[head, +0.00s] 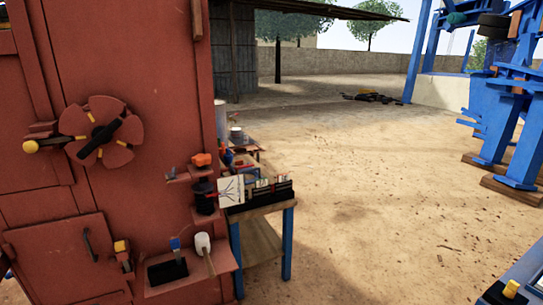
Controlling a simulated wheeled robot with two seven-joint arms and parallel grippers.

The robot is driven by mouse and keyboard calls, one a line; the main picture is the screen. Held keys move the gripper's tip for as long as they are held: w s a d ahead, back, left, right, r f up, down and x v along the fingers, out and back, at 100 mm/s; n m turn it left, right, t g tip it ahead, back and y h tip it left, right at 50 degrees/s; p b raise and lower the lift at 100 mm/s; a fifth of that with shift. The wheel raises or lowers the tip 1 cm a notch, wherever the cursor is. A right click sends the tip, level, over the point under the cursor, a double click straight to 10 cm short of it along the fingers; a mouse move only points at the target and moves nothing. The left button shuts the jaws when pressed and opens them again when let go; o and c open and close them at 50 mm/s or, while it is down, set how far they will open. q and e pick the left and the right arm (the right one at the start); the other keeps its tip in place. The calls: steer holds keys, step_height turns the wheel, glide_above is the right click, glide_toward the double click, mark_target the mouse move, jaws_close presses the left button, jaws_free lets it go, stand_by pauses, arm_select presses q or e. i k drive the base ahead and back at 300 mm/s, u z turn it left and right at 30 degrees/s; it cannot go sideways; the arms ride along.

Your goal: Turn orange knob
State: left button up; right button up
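A small bright orange piece (201,159), knob-like in shape, sits on a little bracket at the right edge of the large red-brown machine panel. It is small in the picture, so its exact form and turn angle are hard to tell. A larger round red-orange wheel (103,131) with lobes and a black bar handle across its middle is on the panel's face, at the left. Neither of my grippers shows in the head view, and nothing is seen touching the orange piece or the wheel.
Yellow-tipped handles (30,146) stick out from the panel. A lower red shelf (190,268) holds a black tray and a white cylinder. Beside it stands a blue-legged table (262,239) with several small items. Open sandy ground (380,210) lies to the right, with blue steelwork (505,125) beyond.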

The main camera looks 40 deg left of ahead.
mark_target(201, 161)
steer(key=z, duration=1)
steer(key=k, duration=1)
steer(key=u, duration=1.35)
